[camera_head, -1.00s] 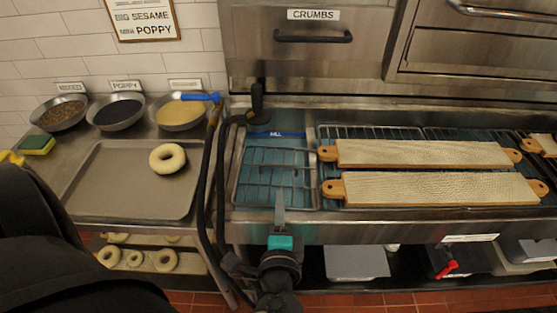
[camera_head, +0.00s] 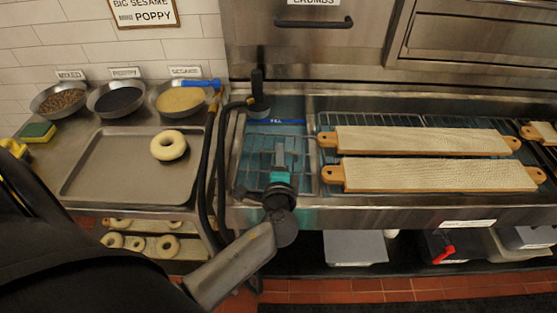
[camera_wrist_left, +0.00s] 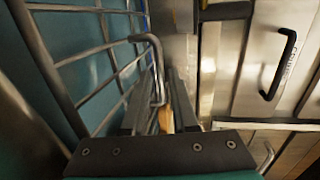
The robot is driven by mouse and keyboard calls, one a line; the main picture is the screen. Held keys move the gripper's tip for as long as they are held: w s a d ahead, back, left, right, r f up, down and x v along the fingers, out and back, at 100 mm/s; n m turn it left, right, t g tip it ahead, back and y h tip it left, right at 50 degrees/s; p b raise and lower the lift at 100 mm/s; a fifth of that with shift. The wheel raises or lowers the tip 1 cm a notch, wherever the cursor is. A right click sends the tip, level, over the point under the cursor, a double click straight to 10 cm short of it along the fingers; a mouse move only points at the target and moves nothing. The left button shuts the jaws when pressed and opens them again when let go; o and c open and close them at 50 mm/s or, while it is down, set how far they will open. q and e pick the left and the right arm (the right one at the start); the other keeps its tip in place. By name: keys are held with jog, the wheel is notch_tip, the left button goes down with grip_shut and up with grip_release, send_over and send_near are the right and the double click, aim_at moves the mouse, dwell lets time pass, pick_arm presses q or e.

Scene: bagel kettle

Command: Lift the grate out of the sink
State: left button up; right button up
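The wire grate (camera_head: 250,158) lies in the left bay of the steel sink, over blue-green water. My left gripper (camera_head: 281,148) is over the grate's right part, pointing toward the back of the sink, and hides some of its wires. In the left wrist view, the grate (camera_wrist_left: 105,48) fills the upper left. A bent wire handle (camera_wrist_left: 157,72) reaches in between the two fingers of my left gripper (camera_wrist_left: 160,105). The fingers stand apart with a gap around the wire; whether they touch it I cannot tell.
Two cloth-covered wooden boards (camera_head: 420,142) lie over the sink's right bay. A black-handled tool (camera_head: 258,92) and a dark hose stand at the sink's left edge. A tray (camera_head: 95,170) with one bagel (camera_head: 168,145) and several seed bowls are to the left.

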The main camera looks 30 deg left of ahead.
pick_arm(q)
jog(key=shift+x, duration=1.1)
grip_shut()
dwell(0.6)
